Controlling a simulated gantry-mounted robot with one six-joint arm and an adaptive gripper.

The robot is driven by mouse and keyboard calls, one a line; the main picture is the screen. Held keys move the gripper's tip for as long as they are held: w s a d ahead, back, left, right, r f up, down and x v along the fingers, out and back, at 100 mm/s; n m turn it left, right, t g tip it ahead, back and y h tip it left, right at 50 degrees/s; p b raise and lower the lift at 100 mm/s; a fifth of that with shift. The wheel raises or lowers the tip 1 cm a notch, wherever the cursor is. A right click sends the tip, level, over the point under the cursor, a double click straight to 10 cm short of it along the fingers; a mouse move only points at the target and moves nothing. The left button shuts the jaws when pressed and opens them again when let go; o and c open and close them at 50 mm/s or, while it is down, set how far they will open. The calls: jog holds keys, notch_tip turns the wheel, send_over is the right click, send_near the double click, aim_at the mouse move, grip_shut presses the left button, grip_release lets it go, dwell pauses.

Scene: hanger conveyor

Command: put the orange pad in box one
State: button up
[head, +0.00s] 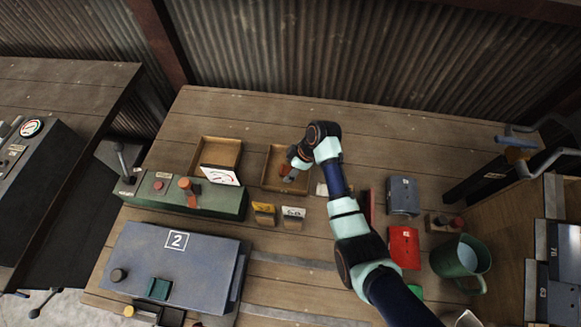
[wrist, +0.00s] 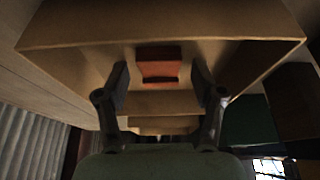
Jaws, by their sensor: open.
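The orange pad (wrist: 160,66) lies on the floor of a wooden tray (wrist: 60,32), which fills most of the wrist view. In the head view, the pad (head: 285,169) shows as a small orange patch in the right-hand wooden tray (head: 270,160), partly hidden by my gripper (head: 291,175). In the wrist view, my gripper (wrist: 160,78) is open, with its dark fingers apart on either side of the pad and nothing held. I cannot tell the height gap. A grey box marked 2 (head: 150,258) stands front left; I see no legible number one.
A second wooden tray (head: 217,151) is to the left. A green control box (head: 180,197), small cards (head: 264,211), a red block (head: 404,247), a grey block (head: 403,195) and a green mug (head: 461,258) stand around. The table's back is clear.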

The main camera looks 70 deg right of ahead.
jog(key=shift+r, duration=0.3)
jog(key=p+v, duration=0.3)
jog(key=v, duration=0.8)
jog(key=shift+s+r+p, duration=0.2)
jog(key=shift+r+p, duration=0.1)
jog(key=shift+p, duration=0.1)
